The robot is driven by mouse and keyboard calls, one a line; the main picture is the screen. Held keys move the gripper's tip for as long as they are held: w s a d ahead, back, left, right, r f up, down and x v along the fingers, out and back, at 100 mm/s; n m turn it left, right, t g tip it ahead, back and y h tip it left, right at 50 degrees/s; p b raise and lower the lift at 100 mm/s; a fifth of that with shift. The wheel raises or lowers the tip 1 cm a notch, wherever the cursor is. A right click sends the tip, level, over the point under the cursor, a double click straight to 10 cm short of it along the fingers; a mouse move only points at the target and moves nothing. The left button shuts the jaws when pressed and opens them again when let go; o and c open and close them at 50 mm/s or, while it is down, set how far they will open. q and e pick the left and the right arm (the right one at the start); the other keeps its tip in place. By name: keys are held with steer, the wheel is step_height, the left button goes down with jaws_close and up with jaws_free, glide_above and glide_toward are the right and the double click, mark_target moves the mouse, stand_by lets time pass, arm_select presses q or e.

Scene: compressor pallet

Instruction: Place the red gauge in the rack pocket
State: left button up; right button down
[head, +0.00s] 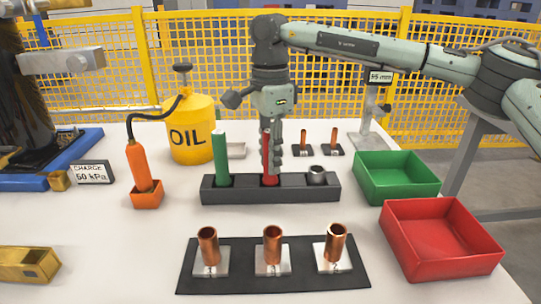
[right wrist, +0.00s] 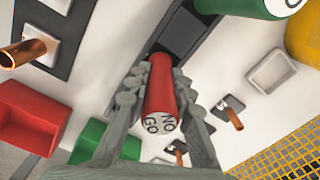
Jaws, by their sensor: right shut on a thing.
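The red gauge (head: 265,145) stands upright at the middle pocket of the dark rack (head: 330,193). Its lower end shows at the pocket opening; I cannot tell how deep it sits. My right gripper (head: 272,160) is shut around the gauge from above and hides much of it. In the right wrist view the red gauge (right wrist: 161,85) lies between both fingers, with "NO GO" on its near end. A green gauge (head: 220,158) stands in the left pocket. A grey metal ring (head: 317,174) sits at the right pocket. My left gripper is not in view.
A green bin (head: 398,180) and a red bin (head: 440,240) stand to the right. A yellow oil can (head: 190,130) and an orange bulb-like tool (head: 139,165) stand to the left. Copper tubes on a black mat (head: 275,285) are in front. White table shows between rack and mat.

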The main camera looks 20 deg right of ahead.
steer(key=c, duration=1.3)
jaws_free()
steer(key=shift+c, duration=0.2)
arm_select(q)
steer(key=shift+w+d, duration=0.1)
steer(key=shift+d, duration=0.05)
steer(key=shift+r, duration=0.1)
arm_select(e)
steer(key=shift+r, duration=0.1)
steer(key=shift+r, duration=0.1)
step_height(320, 180, up, 11)
steer(key=shift+r+p, duration=0.1)
steer(key=shift+p, duration=0.3)
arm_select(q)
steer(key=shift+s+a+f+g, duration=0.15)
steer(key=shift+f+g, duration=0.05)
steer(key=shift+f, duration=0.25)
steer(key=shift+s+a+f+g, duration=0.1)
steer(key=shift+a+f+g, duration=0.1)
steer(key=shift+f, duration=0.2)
arm_select(e)
steer(key=shift+r, duration=0.35)
